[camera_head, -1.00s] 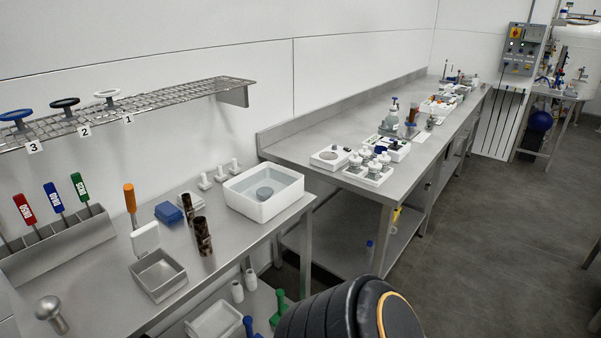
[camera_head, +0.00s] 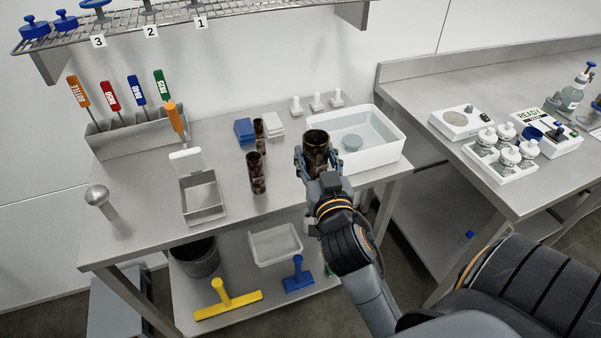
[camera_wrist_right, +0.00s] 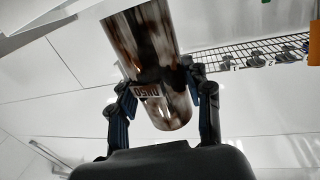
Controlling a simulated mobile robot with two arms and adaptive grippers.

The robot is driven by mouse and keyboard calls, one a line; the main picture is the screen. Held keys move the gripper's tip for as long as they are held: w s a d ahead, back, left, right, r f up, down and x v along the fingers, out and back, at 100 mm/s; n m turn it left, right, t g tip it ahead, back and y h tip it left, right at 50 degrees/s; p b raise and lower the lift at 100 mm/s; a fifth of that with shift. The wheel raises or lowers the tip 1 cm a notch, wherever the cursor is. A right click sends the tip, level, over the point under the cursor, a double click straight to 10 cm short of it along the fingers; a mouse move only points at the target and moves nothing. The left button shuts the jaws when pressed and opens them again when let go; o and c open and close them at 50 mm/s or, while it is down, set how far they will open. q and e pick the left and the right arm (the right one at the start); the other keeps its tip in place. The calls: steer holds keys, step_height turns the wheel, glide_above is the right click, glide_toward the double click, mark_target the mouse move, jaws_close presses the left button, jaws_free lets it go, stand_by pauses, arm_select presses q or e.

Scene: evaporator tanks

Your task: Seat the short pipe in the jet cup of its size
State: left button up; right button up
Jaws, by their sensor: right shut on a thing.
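My right gripper (camera_head: 316,162) is shut on a short brown, rust-mottled pipe (camera_head: 317,142), held upright, open end up, in front of the white basin. In the right wrist view the fingers (camera_wrist_right: 162,95) grip both sides of the pipe (camera_wrist_right: 150,45), which carries a label that seems to read DN50. Two more brown pipes stand on the bench, a taller-looking one (camera_head: 257,173) and one behind it (camera_head: 259,129). My left gripper is not in view.
An open metal box (camera_head: 203,197), blue block (camera_head: 244,131) and tool rack (camera_head: 140,135) lie left. A wire shelf (camera_head: 170,22) hangs above.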

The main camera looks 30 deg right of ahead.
steer(key=shift+o, duration=0.2)
steer(key=shift+a+r, duration=0.1)
steer(key=shift+r, duration=0.25)
steer(key=shift+w+d+f, duration=0.15)
steer(key=shift+w+d, duration=0.1)
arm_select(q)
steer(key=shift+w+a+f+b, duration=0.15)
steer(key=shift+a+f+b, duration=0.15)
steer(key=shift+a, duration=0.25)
arm_select(e)
steer(key=shift+w+d+f, duration=0.65)
steer(key=shift+w+f, duration=1.45)
steer(key=shift+w, duration=0.05)
steer(key=shift+w+d+f, duration=0.6)
steer(key=shift+w+f, duration=1.45)
steer(key=shift+w, duration=0.15)
steer(key=shift+w+d+f, duration=0.65)
steer(key=shift+w+f, duration=1.45)
steer(key=shift+w, duration=0.05)
steer(key=shift+f, duration=0.15)
steer(key=o, duration=1.3)
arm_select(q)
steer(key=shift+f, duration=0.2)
